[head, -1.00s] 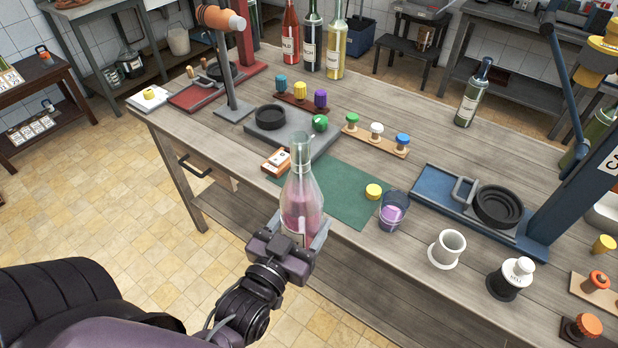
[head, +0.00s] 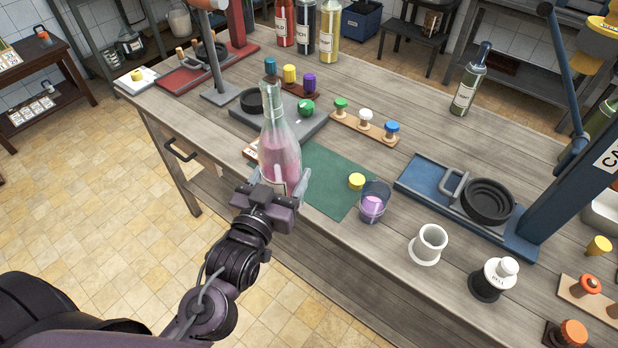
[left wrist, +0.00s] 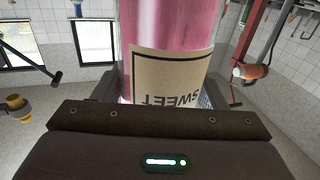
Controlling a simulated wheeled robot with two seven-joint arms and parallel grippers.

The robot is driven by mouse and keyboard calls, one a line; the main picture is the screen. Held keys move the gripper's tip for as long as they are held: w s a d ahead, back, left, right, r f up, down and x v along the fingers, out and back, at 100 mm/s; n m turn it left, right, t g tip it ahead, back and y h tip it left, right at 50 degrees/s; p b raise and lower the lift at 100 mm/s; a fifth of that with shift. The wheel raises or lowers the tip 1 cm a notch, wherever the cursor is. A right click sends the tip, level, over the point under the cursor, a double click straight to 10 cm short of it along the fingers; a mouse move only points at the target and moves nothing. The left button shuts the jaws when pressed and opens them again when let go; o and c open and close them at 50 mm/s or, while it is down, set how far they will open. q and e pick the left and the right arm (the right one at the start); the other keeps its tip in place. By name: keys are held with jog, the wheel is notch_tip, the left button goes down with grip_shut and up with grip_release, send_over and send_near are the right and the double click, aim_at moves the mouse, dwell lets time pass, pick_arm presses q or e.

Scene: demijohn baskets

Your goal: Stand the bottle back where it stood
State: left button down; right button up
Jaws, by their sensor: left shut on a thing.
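A clear glass bottle (head: 279,140) with pink liquid is upright in the head view, at the front edge of the workbench, its neck open. My left gripper (head: 283,187) is shut on its lower part. In the left wrist view the bottle (left wrist: 165,30) fills the space between the fingers, and its label (left wrist: 168,75) reads "SWEET". A green mat (head: 328,176) lies on the bench just behind and right of the bottle. Whether the bottle's base touches anything is hidden by the gripper. My right gripper is not in view.
A grey base plate (head: 300,128) with a green stopper (head: 306,107) is behind.

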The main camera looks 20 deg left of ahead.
pick_arm(q)
jog(key=w+r+b, duration=0.5)
jog(key=w+r, duration=0.8)
jog(key=w, duration=0.2)
notch_tip(320, 180, down, 20)
jog(key=p, duration=0.1)
jog(key=shift+d+r+m+h, duration=0.15)
jog(key=shift+d+m+h, duration=0.15)
jog(key=shift+d, duration=0.05)
jog(key=c, duration=0.7)
grip_release()
jog(key=shift+f, duration=0.35)
jog(key=o, duration=0.4)
jog(key=shift+r, duration=0.1)
